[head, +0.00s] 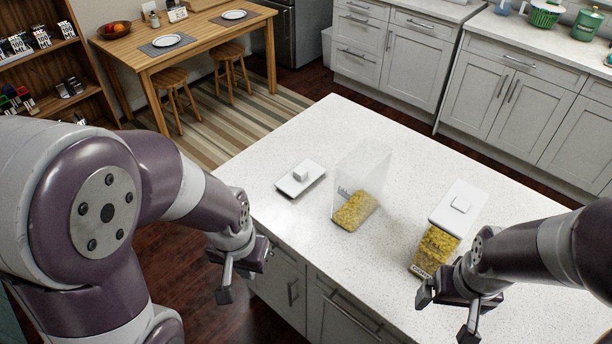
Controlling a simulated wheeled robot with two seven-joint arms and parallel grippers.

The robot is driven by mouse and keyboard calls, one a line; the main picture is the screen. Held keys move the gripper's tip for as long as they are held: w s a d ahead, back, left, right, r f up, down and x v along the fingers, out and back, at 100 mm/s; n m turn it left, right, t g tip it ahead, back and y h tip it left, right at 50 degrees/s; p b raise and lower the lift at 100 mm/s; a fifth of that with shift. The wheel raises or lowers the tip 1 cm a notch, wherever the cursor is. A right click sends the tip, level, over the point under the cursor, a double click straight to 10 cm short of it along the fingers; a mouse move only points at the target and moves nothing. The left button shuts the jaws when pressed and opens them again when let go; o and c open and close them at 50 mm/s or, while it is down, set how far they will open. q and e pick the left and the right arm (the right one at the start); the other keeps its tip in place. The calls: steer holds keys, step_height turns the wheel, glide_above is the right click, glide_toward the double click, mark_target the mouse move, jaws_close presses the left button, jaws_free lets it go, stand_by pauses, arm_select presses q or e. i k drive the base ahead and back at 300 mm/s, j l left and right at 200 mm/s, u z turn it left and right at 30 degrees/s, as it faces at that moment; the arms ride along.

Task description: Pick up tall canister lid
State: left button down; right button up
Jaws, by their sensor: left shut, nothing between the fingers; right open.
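A white square lid with a raised knob (300,177) lies flat on the white counter, left of a clear, uncovered canister (361,187). That canister is tall and holds yellow pasta in its lower part. A second clear canister (438,243) with yellow pasta stands to the right, with a white knobbed lid (460,206) on top. My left gripper (227,290) is shut and empty, off the counter's near left edge and apart from the loose lid. My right gripper (447,315) is open and empty, close in front of the right canister, whose lower part it partly hides.
The white island counter (340,120) has free room behind and around the canisters. Its near edge and cabinet drawers lie beside my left gripper. A wooden dining table (190,35) with stools, a shelf (50,70) and grey kitchen cabinets (520,100) stand farther back.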

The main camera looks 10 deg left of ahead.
mark_target(288, 185)
steer(key=z, duration=0.4)
steer(key=j+z, duration=0.25)
steer(key=z, duration=0.15)
steer(key=i+j+z, duration=0.1)
steer(key=j+z, duration=0.15)
steer(key=z, duration=0.2)
steer(key=j+z, duration=0.25)
steer(key=z, duration=0.15)
steer(key=k+j+z, duration=0.1)
steer(key=j+z, duration=0.15)
steer(key=z, duration=0.15)
steer(key=k+j, duration=0.1)
steer(key=j, duration=0.25)
steer(key=k+j+z, duration=0.15)
steer(key=j, duration=0.15)
steer(key=k+j, duration=0.1)
steer(key=j, duration=0.25)
steer(key=k+j+z, duration=0.15)
steer(key=j, duration=0.15)
